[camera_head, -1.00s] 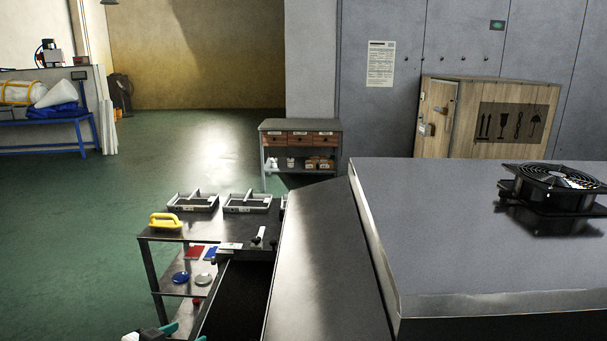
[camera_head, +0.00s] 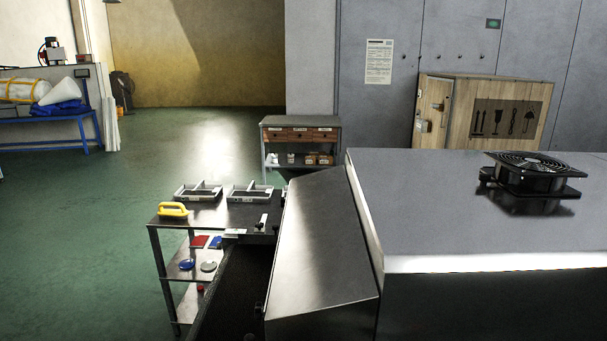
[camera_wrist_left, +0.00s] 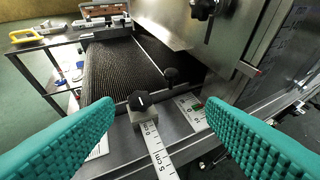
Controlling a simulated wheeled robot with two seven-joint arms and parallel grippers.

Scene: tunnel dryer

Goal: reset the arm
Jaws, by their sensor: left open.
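My left gripper (camera_wrist_left: 158,135) shows in the left wrist view as two teal ridged fingers spread wide apart, with nothing held between them. Past the fingertips are a black knob (camera_wrist_left: 140,101) on a metal block and a white scale strip (camera_wrist_left: 160,152) marked in cm. The fingers look apart from both. In the head view neither gripper shows.
The dryer's metal housing (camera_head: 460,205) fills the right, with a black fan (camera_head: 532,174) on top. Its dark belt (camera_wrist_left: 120,68) runs beside a cart (camera_head: 230,212) holding grey trays (camera_head: 198,191) and a yellow handle (camera_head: 173,210). Green floor (camera_head: 70,230) is clear at left.

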